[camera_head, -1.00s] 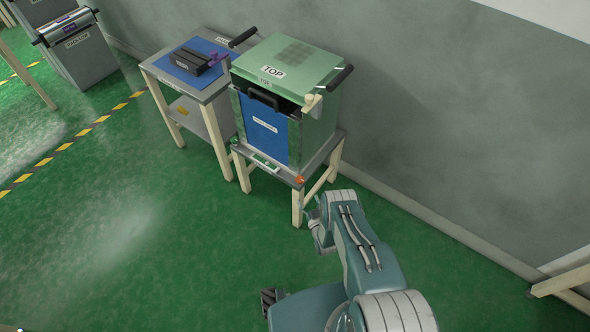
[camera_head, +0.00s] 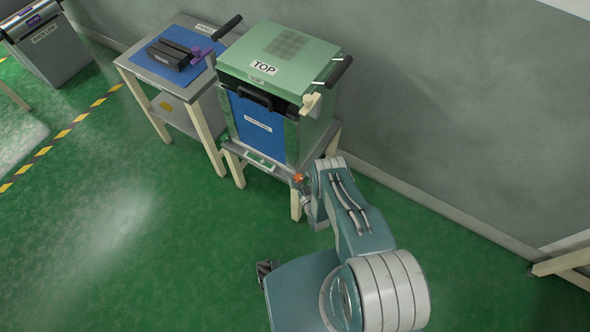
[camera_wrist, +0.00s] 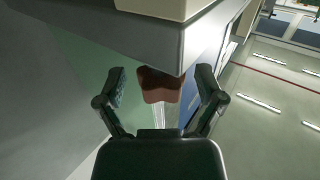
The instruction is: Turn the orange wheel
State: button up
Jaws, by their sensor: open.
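The orange wheel (camera_head: 298,177) is small and sits at the front right corner of the stand under the green machine. In the wrist view it shows as a dark reddish-brown lobed knob (camera_wrist: 159,86) under a grey edge. My gripper (camera_wrist: 160,74) is open, with one finger on each side of the wheel in that view. Gaps show between the wheel and both fingers. I cannot tell how far the fingertips reach past it. In the head view my arm comes from the right, and its end is close beside the wheel, with the fingers mostly hidden.
The green machine (camera_head: 318,118) has a lid marked TOP and a blue front panel (camera_head: 262,127). Its stand (camera_head: 233,147) has pale legs near my arm. A side table (camera_head: 142,67) with a black device (camera_head: 172,54) stands to the left. The wall is behind; green floor is clear in front.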

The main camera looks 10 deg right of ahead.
jog(key=c, duration=1.2)
jog(key=shift+o, duration=0.3)
jog(key=shift+a+m+h, duration=0.15)
jog(key=shift+m+h, duration=0.25)
jog(key=shift+h, duration=0.2)
jog(key=m+h, duration=0.1)
jog(key=h, duration=0.1)
jog(key=shift+m+h, duration=0.4)
jog(key=shift+w+r+m+g+h, duration=0.1)
jog(key=shift+m+g+h, duration=0.4)
jog(key=shift+m+h, duration=1.7)
jog(key=shift+n+h, duration=0.3)
jog(key=shift+h, duration=0.4)
jog(key=o, duration=1.1)
jog(key=shift+o, duration=0.2)
